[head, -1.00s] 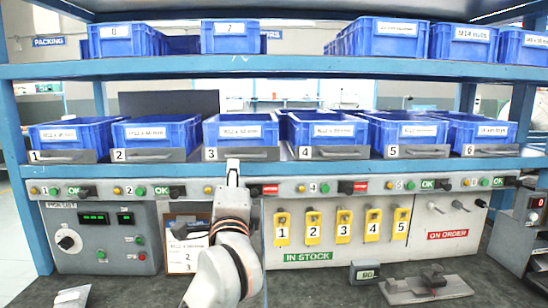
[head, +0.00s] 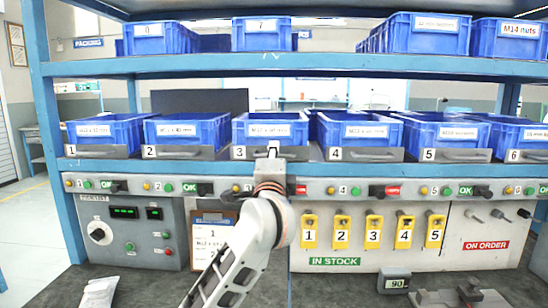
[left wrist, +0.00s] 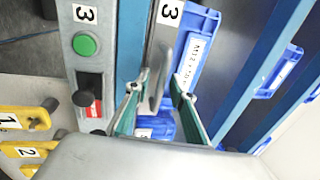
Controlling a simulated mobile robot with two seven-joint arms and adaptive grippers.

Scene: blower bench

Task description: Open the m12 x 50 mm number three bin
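The number three bin (head: 270,131) is a blue bin on the middle shelf, in a grey front holder marked 3. Its white label is partly legible; the bin looks closed, level with its neighbours. In the left wrist view, its grey pull handle (left wrist: 162,78) stands out from the holder, next to the blue bin with its label (left wrist: 196,58). My left gripper (head: 273,149) is at the front of this holder and covers part of the handle. In the left wrist view, its two green-edged fingers (left wrist: 158,98) are apart, one on each side of the handle. My right gripper is out of view.
Numbered bins flank it on the shelf, including bin 2 (head: 186,131) and bin 4 (head: 358,131). Below runs a panel with a green button (left wrist: 85,44) and a dark knob (left wrist: 83,98). Yellow switches (head: 373,229) and a clipboard (head: 212,238) are lower down.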

